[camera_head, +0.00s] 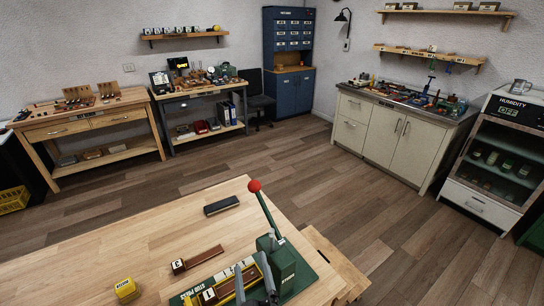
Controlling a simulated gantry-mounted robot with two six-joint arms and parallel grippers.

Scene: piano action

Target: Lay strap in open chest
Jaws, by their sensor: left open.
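I cannot pick out the strap with certainty; a dark narrow bar (221,205) and a brown strip with a white tag marked 3 (198,259) lie on the near wooden table (120,250). No open chest can be made out for sure. My left gripper (254,282) is at the bottom edge, its grey fingers apart, over or in front of the green bench fixture. My right gripper is not in view.
The green fixture (305,268) has a tall red-knobbed lever (262,205). A yellow box (125,290) sits at the table's front left. Workbenches, a blue cabinet (290,92), a white counter (378,128) and a humidity cabinet (497,155) line the walls. The floor between is clear.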

